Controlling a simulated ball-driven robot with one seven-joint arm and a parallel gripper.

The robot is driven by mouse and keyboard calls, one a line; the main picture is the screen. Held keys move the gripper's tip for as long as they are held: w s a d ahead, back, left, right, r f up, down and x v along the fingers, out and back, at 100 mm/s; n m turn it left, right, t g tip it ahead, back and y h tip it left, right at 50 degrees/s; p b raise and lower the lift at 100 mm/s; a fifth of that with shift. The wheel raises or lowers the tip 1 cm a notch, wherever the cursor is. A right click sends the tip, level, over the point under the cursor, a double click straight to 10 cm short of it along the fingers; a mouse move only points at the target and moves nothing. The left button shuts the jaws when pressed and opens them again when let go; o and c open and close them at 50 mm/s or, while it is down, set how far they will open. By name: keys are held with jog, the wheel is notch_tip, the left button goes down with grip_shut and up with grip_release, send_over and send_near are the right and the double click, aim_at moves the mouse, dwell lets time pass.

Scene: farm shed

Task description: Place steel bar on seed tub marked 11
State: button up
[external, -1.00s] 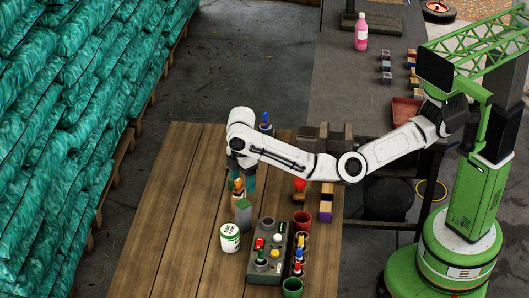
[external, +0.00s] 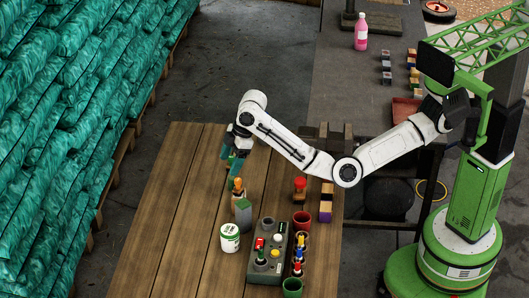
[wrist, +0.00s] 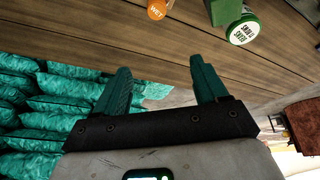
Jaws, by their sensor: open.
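A grey upright block with a greenish top, which looks like the steel bar (external: 243,213), stands near the table's middle in the external view. A white tub with a green label (external: 230,238) stands just in front of it. In the wrist view a green-rimmed tub with a printed white lid (wrist: 243,29) shows at the top; I cannot read a number 11 on it. My gripper (external: 231,159) is open and empty, above the table behind the block. Its two teal fingers are spread apart in the wrist view (wrist: 160,85).
An orange-topped item (external: 238,187) stands right behind the block; its cap reads WET in the wrist view (wrist: 156,10). The table's left side is clear.

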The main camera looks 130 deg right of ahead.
jog(key=s+a+r+n+t+y+p, duration=0.1)
jog(key=s+a+r+n+t+p, duration=0.2)
jog(key=a+t, duration=0.65)
send_near(238, 214)
jog(key=shift+w+f+y+p, duration=0.3)
jog(key=shift+w+f+p, duration=0.1)
jog(key=shift+w+f, duration=0.45)
jog(key=shift+x, duration=1.15)
jog(key=w+p, duration=0.1)
jog(key=w, duration=0.1)
jog(key=w+p, duration=0.1)
jog(key=w, duration=0.1)
jog(key=shift+d+f, duration=0.1)
jog(key=shift+f, duration=0.15)
jog(key=shift+w+f, duration=0.3)
jog(key=shift+w, duration=0.25)
